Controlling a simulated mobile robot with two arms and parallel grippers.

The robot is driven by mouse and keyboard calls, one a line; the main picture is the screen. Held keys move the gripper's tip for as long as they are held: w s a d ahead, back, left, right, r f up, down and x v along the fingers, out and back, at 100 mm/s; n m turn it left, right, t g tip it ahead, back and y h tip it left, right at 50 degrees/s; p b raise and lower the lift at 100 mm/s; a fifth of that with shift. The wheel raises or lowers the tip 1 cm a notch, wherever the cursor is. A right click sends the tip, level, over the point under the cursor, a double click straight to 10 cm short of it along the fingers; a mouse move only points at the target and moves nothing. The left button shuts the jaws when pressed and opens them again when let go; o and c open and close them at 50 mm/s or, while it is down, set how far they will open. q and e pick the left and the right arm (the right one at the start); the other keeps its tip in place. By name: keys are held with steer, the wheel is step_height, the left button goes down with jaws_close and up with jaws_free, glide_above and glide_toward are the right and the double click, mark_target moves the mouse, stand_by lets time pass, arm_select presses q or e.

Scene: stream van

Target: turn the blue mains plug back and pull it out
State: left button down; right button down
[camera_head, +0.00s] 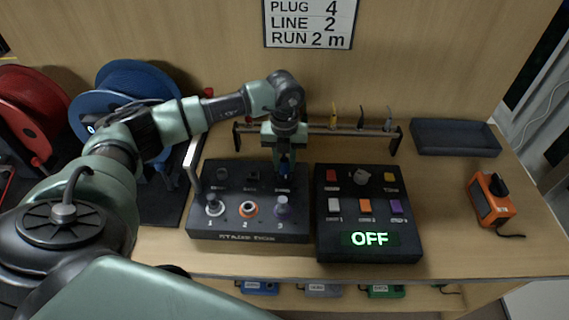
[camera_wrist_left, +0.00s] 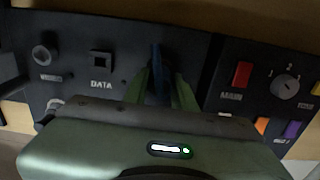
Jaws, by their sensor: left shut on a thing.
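The blue mains plug (camera_head: 285,174) shows as a small blue piece at the back right socket of the black stage box (camera_head: 248,237). My left gripper (camera_head: 285,164) points down over this socket and is shut on the plug. In the left wrist view the dark blue plug (camera_wrist_left: 158,62) stands between the two green fingers (camera_wrist_left: 160,88). The fingers hide most of the plug and the socket, so I cannot tell how it is turned. My right gripper is not in view.
A black switch panel (camera_head: 323,247) with coloured buttons and a lit OFF display stands close on the right. Behind is a low rack (camera_head: 345,130) with small coloured tools. A blue cable reel (camera_head: 135,75), dark tray (camera_head: 455,150) and orange device (camera_head: 492,208) stand further out.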

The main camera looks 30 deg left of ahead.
mark_target(284, 157)
arm_select(q)
steer(key=shift+m, duration=0.4)
steer(key=shift+m+b, duration=0.55)
steer(key=shift+m, duration=0.55)
steer(key=shift+r+p, duration=1)
steer(key=shift+r, duration=0.6)
steer(key=shift+r+p, duration=0.9)
steer(key=shift+r, duration=0.6)
